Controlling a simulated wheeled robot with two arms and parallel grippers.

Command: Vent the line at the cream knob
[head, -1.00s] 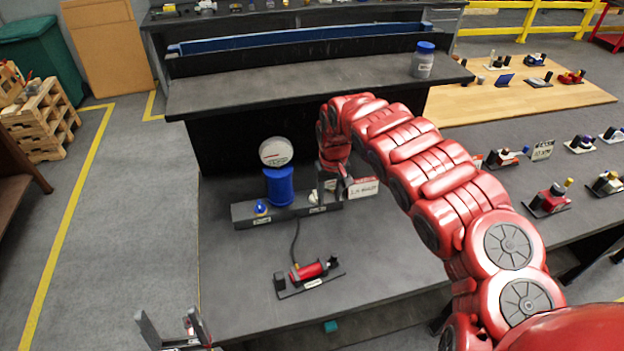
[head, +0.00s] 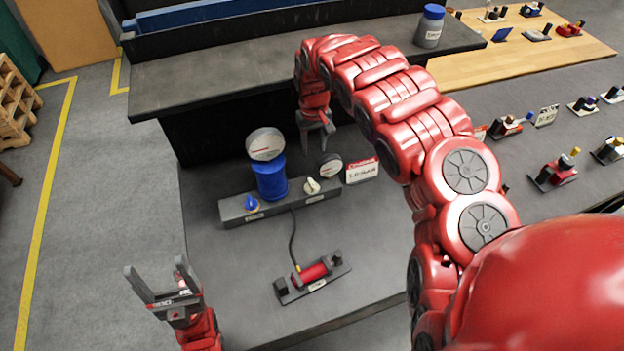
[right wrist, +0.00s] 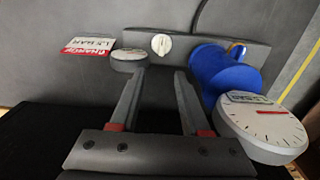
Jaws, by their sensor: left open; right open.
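The cream knob (head: 311,186) sits on the right part of a dark block (head: 228,211) on the bench. It also shows in the right wrist view (right wrist: 161,44), its ridge roughly upright in that picture. My right gripper (head: 317,146) is open and empty, beyond and above the block. In the right wrist view its fingertips (right wrist: 160,74) straddle the line toward the knob, apart from it. My left gripper (head: 155,264) is open and empty, off the bench's left front side, far from the knob.
A blue cylinder (head: 271,180) with a round gauge (head: 265,144) stands mid-block. A blue knob (head: 251,203) is at its left. A small gauge (head: 331,166) and red-and-white sign (head: 362,170) stand right. A red pump-like unit (head: 312,273) lies in front, joined by a hose (head: 292,240).

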